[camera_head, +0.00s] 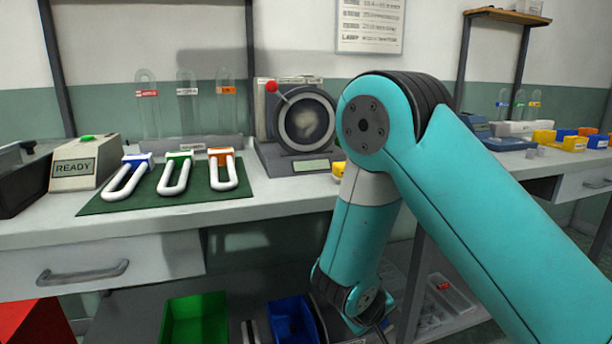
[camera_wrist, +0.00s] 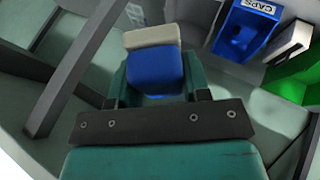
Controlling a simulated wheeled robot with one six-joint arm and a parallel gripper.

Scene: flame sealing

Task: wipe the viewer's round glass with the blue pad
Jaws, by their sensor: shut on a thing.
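The viewer (camera_head: 268,155) stands on the bench at the middle of the head view. Its round glass (camera_head: 308,122) sits in a dark ring and shows a pale, cloudy smear. A lever with a red knob is at its upper left. In the wrist view my gripper (camera_wrist: 154,78) is shut on the blue pad (camera_wrist: 156,72), which has a beige block along its far edge. The gripper and pad are hidden or out of frame in the head view, where my arm reaches down in front of the bench. The pad is well apart from the glass.
A green mat (camera_head: 150,200) with several white U-shaped loops lies left of the viewer, beside a READY box (camera_head: 75,168). Below the bench are a green bin (camera_head: 195,320) and a blue bin (camera_head: 290,322). The wrist view shows a blue CAPS bin (camera_wrist: 232,36) near the pad.

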